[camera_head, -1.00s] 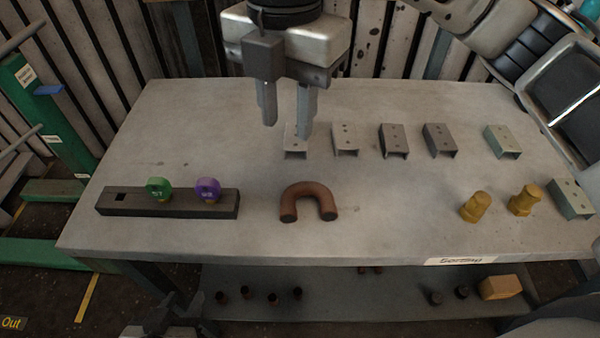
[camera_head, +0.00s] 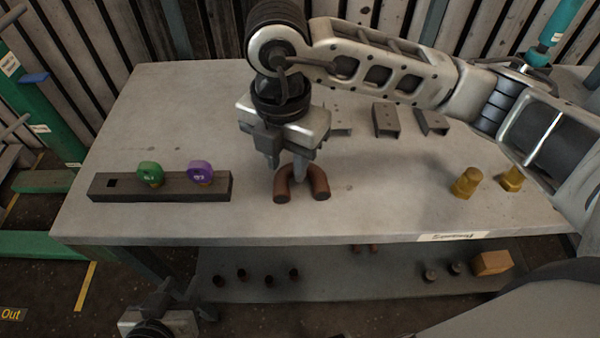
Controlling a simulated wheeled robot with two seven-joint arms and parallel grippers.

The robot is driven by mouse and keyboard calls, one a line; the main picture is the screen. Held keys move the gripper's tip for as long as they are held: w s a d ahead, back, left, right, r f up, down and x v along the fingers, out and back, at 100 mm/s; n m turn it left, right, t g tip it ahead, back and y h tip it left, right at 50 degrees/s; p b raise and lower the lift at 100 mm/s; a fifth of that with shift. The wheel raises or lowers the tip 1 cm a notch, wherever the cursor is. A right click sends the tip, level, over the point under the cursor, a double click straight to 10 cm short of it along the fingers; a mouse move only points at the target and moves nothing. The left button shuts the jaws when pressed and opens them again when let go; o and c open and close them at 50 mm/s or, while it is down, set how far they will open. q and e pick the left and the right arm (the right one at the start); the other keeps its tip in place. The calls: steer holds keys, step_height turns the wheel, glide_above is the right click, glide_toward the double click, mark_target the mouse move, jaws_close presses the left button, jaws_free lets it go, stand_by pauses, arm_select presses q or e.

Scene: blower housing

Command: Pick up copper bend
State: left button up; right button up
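The copper bend (camera_head: 320,181), a brown U-shaped pipe, lies on the grey table near its front middle, both ends toward the front edge. My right gripper (camera_head: 286,171) is over the bend, pointing down with its two fingers apart. Its fingers overlap the bend's rear and left part in the picture; I cannot tell whether they touch it.
Several metal brackets (camera_head: 385,120) stand behind. Brass fittings (camera_head: 466,182) stand at right. A lower shelf (camera_head: 330,280) holds small parts.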

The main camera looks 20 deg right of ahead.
steer(key=shift+f, duration=0.85)
jaws_close()
steer(key=shift+r, duration=0.1)
